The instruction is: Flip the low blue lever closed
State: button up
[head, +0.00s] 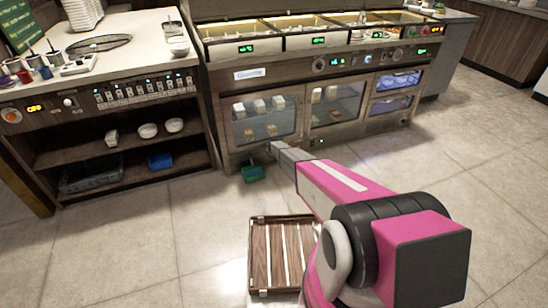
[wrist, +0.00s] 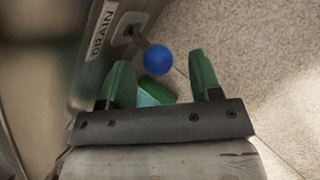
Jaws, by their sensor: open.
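The low lever shows in the wrist view as a blue ball knob (wrist: 157,59) on a short dark stem. The stem comes out of a pale plate (wrist: 127,30) on the cabinet front, beside a "DRAIN" label (wrist: 101,31). My gripper (wrist: 160,62) has green fingers, spread open and empty. The knob appears between the two fingertips, a little nearer the left one; I cannot tell its depth or any contact. In the head view my arm reaches to the cabinet's lower front, and the lever cannot be made out there.
A green bin (head: 253,173) lies on the floor below the cabinet (head: 290,125); something green also shows behind my fingers in the wrist view (wrist: 153,93). A slatted wooden rack (head: 268,258) lies on the floor nearer me. The tiled floor to the right is clear.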

jog(key=v, duration=0.8)
jog(key=shift+d, duration=0.2)
jog(key=s+d+r+m+g, duration=0.2)
jog(key=s+r+m, duration=0.8)
jog(key=s, duration=0.7)
jog(key=s+d+r+m+g, duration=0.2)
jog(key=s+d+r+m, duration=0.3)
jog(key=s+r+m, duration=0.5)
jog(key=s+d+r+m+g, duration=0.1)
jog(key=s+d+r+m, duration=0.3)
jog(key=s+r+m, duration=0.6)
jog(key=s+r, duration=0.3)
jog(key=s, duration=0.4)
jog(key=s+r, duration=0.3)
jog(key=s, duration=0.5)
jog(key=shift+r+g, duration=0.15)
jog(key=shift+g, duration=0.25)
